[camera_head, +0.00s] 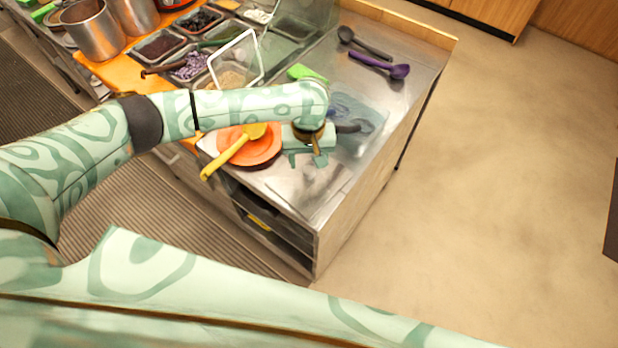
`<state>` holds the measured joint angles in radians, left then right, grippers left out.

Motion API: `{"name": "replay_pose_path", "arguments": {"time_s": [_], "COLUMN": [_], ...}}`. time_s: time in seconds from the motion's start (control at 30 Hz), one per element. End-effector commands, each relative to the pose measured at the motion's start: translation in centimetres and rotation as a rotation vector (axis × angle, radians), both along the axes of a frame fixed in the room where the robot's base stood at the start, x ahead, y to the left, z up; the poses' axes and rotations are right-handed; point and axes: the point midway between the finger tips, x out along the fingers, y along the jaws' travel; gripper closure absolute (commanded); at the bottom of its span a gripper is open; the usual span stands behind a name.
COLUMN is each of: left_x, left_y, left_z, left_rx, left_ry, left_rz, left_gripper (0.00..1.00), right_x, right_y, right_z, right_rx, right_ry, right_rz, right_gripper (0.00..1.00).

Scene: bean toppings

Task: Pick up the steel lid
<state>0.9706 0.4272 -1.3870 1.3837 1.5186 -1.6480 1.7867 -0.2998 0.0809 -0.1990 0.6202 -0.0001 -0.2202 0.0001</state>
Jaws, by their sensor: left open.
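My left gripper (307,159) hangs over the steel counter, just right of an orange plate (262,150). Its teal fingers are open, and I see nothing between them. I cannot pick out the steel lid with certainty. A tilted square panel with a pale rim (243,42) stands over the topping pans, well behind the gripper. A flat grey metal piece (294,29) lies among the pans farther back. My left forearm hides part of the counter and pans. My right gripper is out of view.
A yellow ladle (229,157) lies across the orange plate. A purple spoon (384,66) and a dark ladle (362,42) lie at the far right of the counter (395,103). Tall steel pots (93,32) stand at the back left. The counter's right edge drops to open floor.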

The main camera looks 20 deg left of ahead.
Motion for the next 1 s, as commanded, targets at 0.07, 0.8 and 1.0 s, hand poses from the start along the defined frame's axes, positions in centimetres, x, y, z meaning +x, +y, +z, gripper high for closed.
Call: {"name": "replay_pose_path", "arguments": {"time_s": [0.07,0.8,1.0], "left_x": [-0.1,0.0,0.0], "left_y": [-0.1,-0.1,-0.1], "left_z": [-2.1,-3.2,-2.2], "left_rx": [0.002,0.000,0.000], "left_ry": [0.004,-0.001,-0.002], "left_rz": [-0.001,0.000,0.001], "left_gripper": [0.45,1.00,1.00], "right_x": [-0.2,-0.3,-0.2], "right_y": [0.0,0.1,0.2], "right_z": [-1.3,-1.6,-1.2], "right_rx": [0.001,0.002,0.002], "right_ry": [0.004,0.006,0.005], "right_rz": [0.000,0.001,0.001], "right_gripper": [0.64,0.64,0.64]}}
